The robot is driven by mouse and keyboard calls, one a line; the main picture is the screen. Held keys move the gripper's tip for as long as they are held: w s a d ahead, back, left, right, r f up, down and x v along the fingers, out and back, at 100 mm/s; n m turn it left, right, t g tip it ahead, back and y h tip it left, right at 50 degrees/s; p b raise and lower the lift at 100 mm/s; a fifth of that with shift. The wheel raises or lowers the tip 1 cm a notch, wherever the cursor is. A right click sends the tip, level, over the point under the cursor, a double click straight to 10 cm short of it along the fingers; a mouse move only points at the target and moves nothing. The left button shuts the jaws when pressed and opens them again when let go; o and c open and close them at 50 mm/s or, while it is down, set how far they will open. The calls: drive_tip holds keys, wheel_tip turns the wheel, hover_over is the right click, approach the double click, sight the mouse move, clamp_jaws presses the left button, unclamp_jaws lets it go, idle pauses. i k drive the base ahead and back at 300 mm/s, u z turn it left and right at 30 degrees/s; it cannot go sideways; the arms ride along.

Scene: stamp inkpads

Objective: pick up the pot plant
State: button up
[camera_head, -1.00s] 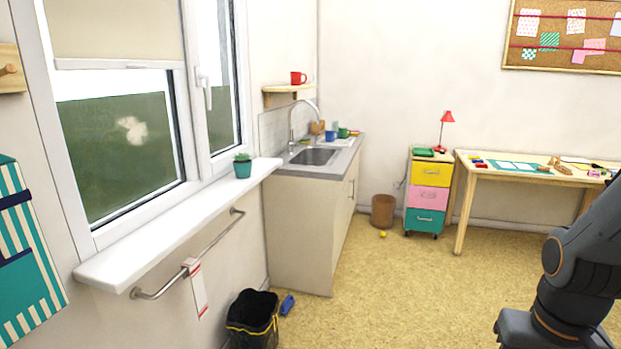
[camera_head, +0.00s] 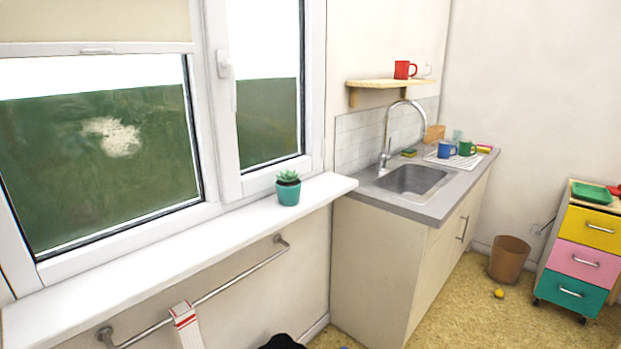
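The pot plant (camera_head: 288,188) is a small green succulent in a teal pot. It stands upright near the right end of the white windowsill (camera_head: 150,246), in front of the window frame. Nothing touches or covers it. My gripper is not in view, and no part of my arm shows now.
A metal rail (camera_head: 236,288) with a red-and-white cloth (camera_head: 187,328) runs below the sill. Right of the sill stand a sink counter (camera_head: 385,270) with a tall tap (camera_head: 388,135), a brown bin (camera_head: 509,259) and a drawer cabinet (camera_head: 583,228). A small yellow ball (camera_head: 499,293) lies on the floor.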

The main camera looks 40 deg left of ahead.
sight(289, 185)
drive_tip(key=u, duration=0.3)
drive_tip(key=i, duration=1.45)
drive_tip(key=u, duration=1.5)
drive_tip(key=i, duration=0.85)
drive_tip(key=u, duration=1.1)
drive_tip(key=i, duration=0.3)
drive_tip(key=u, duration=0.2)
